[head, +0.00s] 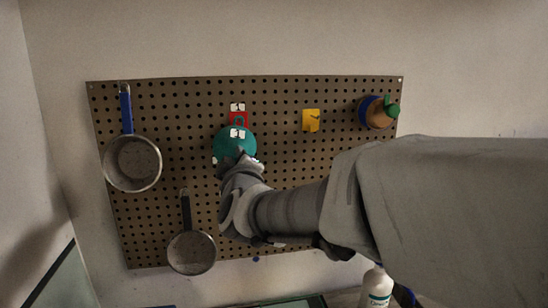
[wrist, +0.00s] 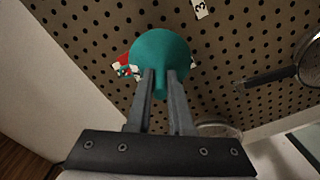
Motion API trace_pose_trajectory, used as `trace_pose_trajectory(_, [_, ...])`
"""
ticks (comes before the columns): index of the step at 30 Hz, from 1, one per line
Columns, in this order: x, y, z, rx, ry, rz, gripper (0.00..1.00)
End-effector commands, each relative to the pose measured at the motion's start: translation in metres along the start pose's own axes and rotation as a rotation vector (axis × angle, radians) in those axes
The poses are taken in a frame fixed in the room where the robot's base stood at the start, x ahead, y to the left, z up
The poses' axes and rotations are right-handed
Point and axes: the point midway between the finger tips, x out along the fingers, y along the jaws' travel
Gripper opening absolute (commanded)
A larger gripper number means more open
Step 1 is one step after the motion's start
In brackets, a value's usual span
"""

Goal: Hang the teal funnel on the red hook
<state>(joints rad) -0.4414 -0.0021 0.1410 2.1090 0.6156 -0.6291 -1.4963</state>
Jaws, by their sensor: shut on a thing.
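The teal funnel (head: 235,141) is in front of the pegboard, its wide round side toward the board. My gripper (wrist: 160,78) is shut on the funnel's narrow spout; the funnel's body (wrist: 160,50) shows beyond the fingers in the wrist view. In the head view my wrist hides the fingers. The red hook (head: 238,116) is on a red plate just above the funnel. A teal loop at the funnel's top overlaps the red plate in the head view; I cannot tell whether it is around the hook. In the wrist view, red (wrist: 123,61) shows partly behind the funnel's left edge.
On the pegboard (head: 280,95), a blue-handled pan (head: 132,163) hangs left and a dark-handled pan (head: 191,252) lower down. A yellow plate (head: 311,120) is right of the red one. An orange-brown thing with a green part (head: 378,112) hangs at the far right. A white bottle (head: 376,288) stands below.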

Motion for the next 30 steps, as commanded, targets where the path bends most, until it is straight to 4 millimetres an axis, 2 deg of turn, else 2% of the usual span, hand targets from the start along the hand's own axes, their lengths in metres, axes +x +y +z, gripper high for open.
trace_pose_trajectory(7, [0.000,0.000,0.000,0.000,0.000,0.000,0.00])
trace_pose_trajectory(8, [0.000,0.000,0.000,0.000,0.000,0.000,0.25])
trace_pose_trajectory(13, [0.000,0.000,0.000,0.000,0.000,0.000,0.55])
trace_pose_trajectory(23, [-0.002,0.000,0.000,0.000,0.001,0.000,0.55])
trace_pose_trajectory(26, [-0.009,0.000,-0.001,0.000,0.002,0.000,0.55])
trace_pose_trajectory(30, [-0.028,0.000,0.000,0.000,0.002,0.001,0.55])
